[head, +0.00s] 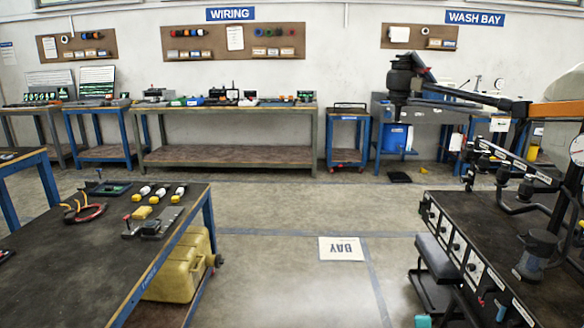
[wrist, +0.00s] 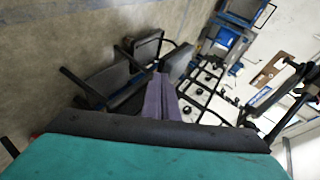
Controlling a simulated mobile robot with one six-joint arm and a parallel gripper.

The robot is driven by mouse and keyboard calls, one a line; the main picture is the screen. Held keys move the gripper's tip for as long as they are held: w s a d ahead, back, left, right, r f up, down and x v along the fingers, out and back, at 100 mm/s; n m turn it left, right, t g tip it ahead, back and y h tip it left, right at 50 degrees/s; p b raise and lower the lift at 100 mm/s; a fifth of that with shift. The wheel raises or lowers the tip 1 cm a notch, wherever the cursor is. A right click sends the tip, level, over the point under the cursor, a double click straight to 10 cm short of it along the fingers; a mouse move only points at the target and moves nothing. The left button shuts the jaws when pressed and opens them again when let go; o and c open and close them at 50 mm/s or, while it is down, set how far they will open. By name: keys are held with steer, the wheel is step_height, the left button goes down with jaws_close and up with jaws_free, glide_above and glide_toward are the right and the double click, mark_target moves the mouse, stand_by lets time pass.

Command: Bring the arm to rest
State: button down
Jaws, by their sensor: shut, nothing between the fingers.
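My gripper (wrist: 160,78) shows in the wrist view as two narrow purple-grey fingers, closed together with nothing between them. It hangs in the air over a dark seat-like frame, beside the right-hand bench. A teal part with a dark edge fills the bottom of the wrist view. In the head view I cannot make out the gripper for certain. The arm's full pose is not visible.
The left table (head: 70,235) holds connectors, with a yellow case (head: 175,268) underneath.

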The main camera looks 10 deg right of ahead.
steer(key=a+f+n+g+y, duration=0.2)
steer(key=a+f+y, duration=0.1)
steer(key=a+f, duration=0.85)
steer(key=s+a+f+n+g+y, duration=0.1)
steer(key=s+a+f+n+g, duration=0.15)
steer(key=s+a+f, duration=0.45)
steer(key=s+a+f+n+g+y, duration=0.15)
steer(key=s+a+f+n, duration=0.35)
steer(key=a, duration=0.5)
steer(key=s+a+f+n+g, duration=0.1)
steer(key=s+a+n+g, duration=0.2)
steer(key=s, duration=0.4)
steer(key=s+a+f+n+g, duration=0.2)
steer(key=s+n+g, duration=0.1)
steer(key=s+n, duration=0.3)
steer(key=s+a+f+n+g, duration=0.1)
steer(key=s+a+n+g, duration=0.15)
steer(key=s, duration=0.55)
step_height(320, 180, up, 13)
steer(key=s+g+y+p, duration=0.1)
steer(key=s+p, duration=0.1)
steer(key=p, duration=1)
steer(key=shift+r+p, duration=0.2)
steer(key=shift+p, duration=0.2)
